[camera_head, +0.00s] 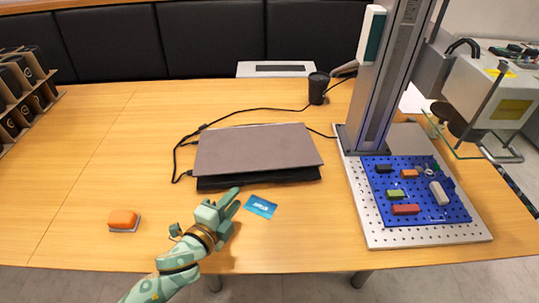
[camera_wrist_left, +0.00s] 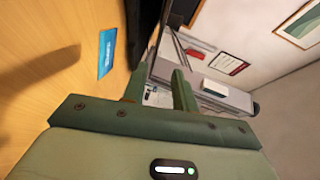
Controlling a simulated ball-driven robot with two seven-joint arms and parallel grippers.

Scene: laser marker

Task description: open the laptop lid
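The laptop (camera_head: 258,150) lies in the middle of the wooden table, its grey-brown lid over a dark base. A dark gap shows along the front, so the lid looks slightly raised; how far, I cannot tell. My left gripper (camera_head: 236,198) is at the laptop's front edge, left of its middle, fingers apart and nothing seen between them. Whether a finger touches the laptop is unclear. In the left wrist view the two green fingers (camera_wrist_left: 158,82) are apart, with a dark edge, likely the laptop's, beyond them. My right gripper is not in view.
A blue card (camera_head: 261,207) lies just right of the gripper. An orange-topped block (camera_head: 123,220) is at the left front. Cables run behind the laptop to a black cup (camera_head: 318,88). A pegboard plate (camera_head: 376,225) with a tall column stands at right.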

